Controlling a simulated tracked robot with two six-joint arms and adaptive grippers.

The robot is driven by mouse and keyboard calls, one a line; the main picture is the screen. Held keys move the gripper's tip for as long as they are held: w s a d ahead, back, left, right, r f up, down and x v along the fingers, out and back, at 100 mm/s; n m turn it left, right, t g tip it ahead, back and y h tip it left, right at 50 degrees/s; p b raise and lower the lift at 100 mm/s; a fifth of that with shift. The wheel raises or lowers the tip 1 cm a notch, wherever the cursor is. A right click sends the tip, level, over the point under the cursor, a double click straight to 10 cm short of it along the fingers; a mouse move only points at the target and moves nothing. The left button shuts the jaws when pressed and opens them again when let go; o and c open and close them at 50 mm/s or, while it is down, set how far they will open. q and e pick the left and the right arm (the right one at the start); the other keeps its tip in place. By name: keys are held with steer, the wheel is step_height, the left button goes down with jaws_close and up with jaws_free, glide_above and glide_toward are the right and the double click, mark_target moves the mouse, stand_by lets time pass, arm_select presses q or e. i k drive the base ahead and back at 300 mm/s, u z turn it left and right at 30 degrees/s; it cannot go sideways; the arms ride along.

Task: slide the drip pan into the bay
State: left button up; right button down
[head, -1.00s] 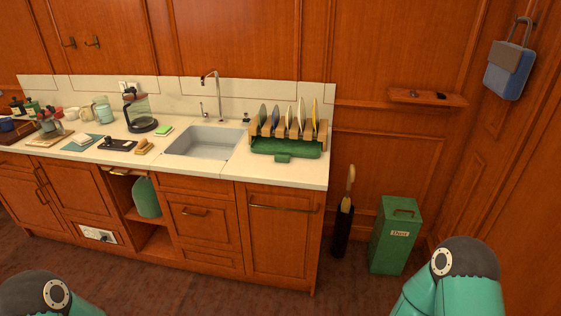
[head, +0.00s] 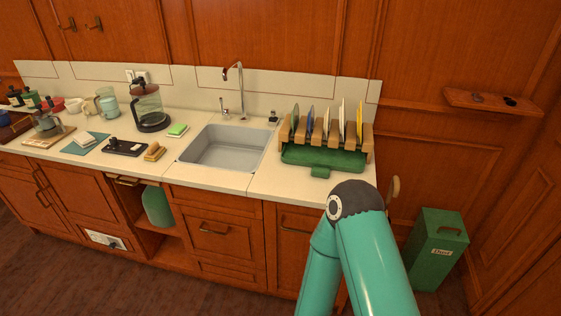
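The green drip pan (head: 335,160) lies on the counter at the front of the wooden dish rack (head: 368,143). Its short front tab (head: 320,171) points toward me. The pan's front part shows outside the rack. The bay appears to be the low space under the rack, and its inside is hidden, so I cannot tell how deep the pan sits. Several plates stand upright in the rack above. My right arm shows at the lower right, in front of the counter, but its gripper is out of view. My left gripper is out of view too.
A sink (head: 222,150) with a tall faucet (head: 240,90) is left of the rack. A coffee pot (head: 148,105), a green sponge (head: 178,130) and a brush (head: 154,152) stand further left. Bare counter (head: 285,185) lies in front of the pan. A green bin (head: 437,250) stands right.

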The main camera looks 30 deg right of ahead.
mark_target(321, 159)
steer(key=z, duration=0.2)
steer(key=i, duration=1.3)
steer(key=z, duration=0.75)
